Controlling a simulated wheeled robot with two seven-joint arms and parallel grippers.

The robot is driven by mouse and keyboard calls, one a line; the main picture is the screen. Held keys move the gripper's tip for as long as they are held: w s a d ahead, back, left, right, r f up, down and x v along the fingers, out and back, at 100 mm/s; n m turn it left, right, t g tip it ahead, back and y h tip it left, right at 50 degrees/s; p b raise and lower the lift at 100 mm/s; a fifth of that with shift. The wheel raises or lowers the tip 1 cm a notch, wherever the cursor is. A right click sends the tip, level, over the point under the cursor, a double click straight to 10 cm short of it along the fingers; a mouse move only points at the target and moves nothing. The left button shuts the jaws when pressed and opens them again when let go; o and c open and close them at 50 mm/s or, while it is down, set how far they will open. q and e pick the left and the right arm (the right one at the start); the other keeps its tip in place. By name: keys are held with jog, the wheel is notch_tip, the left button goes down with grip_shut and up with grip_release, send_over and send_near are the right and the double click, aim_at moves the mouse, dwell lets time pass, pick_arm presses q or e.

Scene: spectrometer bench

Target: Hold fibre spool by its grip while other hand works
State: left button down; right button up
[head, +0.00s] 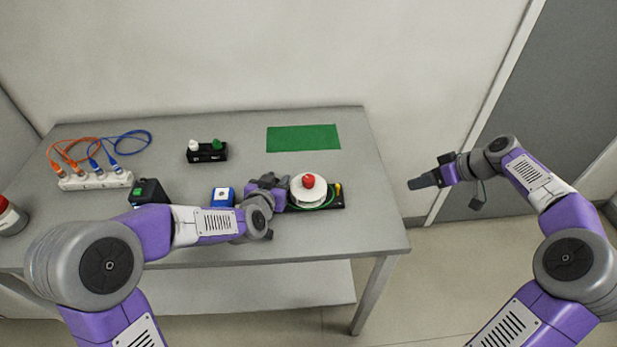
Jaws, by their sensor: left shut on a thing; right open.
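The fibre spool (308,194) is a white disc with a red knob (308,181) on top and green fibre around its lower edge. It sits on a black base (336,202) near the front right of the bench, with a small yellow part at the base's right end. My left gripper (287,192) reaches in from the left and is shut at the spool's left side. The grip itself is hidden by the gripper. My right gripper (411,185) is open and empty, out in the air beyond the bench's right edge.
A green mat (303,138) lies clear at the back right of the grey bench (240,157). A black holder (207,152), a blue box (222,197), a black box with a green top (149,191) and a white strip (95,180) with orange and blue cables stand further left.

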notch_tip(320, 180, up, 6)
jog(key=s+r+n, duration=0.1)
jog(key=n, duration=0.2)
jog(key=n+g+y, duration=0.5)
jog(key=n+y, duration=0.2)
jog(key=n, duration=0.2)
send_near(309, 178)
jog(key=x, duration=1)
jog(key=shift+a, duration=0.1)
jog(key=c, duration=1)
